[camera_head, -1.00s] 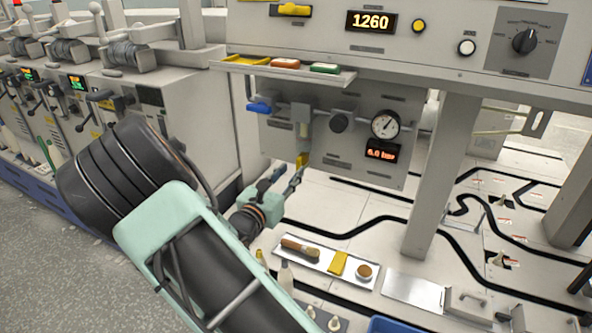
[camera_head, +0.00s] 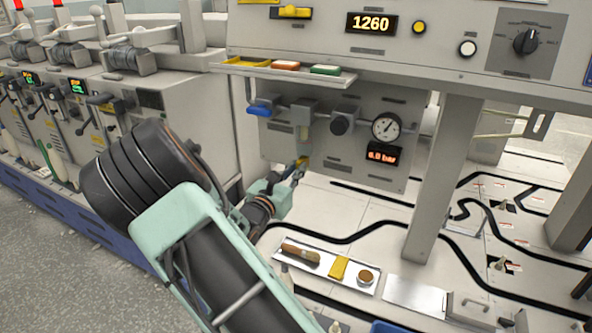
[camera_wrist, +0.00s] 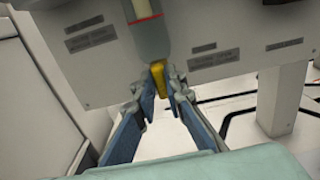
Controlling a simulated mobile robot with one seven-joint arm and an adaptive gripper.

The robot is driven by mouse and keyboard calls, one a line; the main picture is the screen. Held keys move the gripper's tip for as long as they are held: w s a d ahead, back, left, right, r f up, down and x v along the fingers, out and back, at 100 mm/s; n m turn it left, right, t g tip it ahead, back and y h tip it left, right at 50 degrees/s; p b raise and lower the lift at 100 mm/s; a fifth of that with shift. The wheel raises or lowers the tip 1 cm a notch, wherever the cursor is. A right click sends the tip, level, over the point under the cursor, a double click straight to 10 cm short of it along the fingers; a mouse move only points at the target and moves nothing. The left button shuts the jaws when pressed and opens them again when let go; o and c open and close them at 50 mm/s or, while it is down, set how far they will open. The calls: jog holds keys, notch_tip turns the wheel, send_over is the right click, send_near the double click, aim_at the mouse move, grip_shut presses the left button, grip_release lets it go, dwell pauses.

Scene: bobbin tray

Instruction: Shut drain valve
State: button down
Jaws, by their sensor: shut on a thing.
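The drain valve is a small yellow tab (camera_head: 303,161) at the bottom of the filter bowl (camera_head: 304,132), under the grey panel. In the wrist view, the yellow tab (camera_wrist: 158,79) sits between my fingertips, below the clear bowl (camera_wrist: 142,40) with a red line. My gripper (camera_head: 299,170) reaches up to it from the lower left. It also shows in the wrist view (camera_wrist: 158,90), its blue-padded fingers shut on the tab from both sides. The tab's lower part is partly hidden by the fingers in the head view.
A blue lever (camera_head: 259,110), a round gauge (camera_head: 386,127) and a display reading 6.0 bar (camera_head: 382,154) are on or beside the panel. A metal tray (camera_head: 313,264) with a brush lies below. A grey post (camera_head: 437,180) stands at right.

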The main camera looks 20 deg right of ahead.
jog(key=shift+r+p, duration=0.15)
jog(key=shift+p, duration=0.45)
jog(key=n+p, duration=0.3)
jog(key=p, duration=0.1)
jog(key=shift+r+p, duration=0.2)
jog(key=shift+p, duration=0.1)
jog(key=n+p, duration=0.5)
jog(key=p, duration=0.2)
jog(key=shift+a+f+n, duration=0.1)
jog(key=shift+f+n, duration=0.05)
jog(key=shift+n, duration=0.15)
jog(key=n+p, duration=0.2)
jog(key=n, duration=0.1)
jog(key=n+p, duration=0.2)
jog(key=n, duration=0.1)
jog(key=n+p, duration=0.2)
jog(key=n, duration=0.1)
jog(key=shift+w+f+p, duration=0.1)
jog(key=shift+f+p, duration=0.2)
jog(key=shift+f, duration=0.1)
jog(key=shift+n, duration=0.3)
jog(key=c, duration=2)
grip_release()
jog(key=shift+a, duration=0.1)
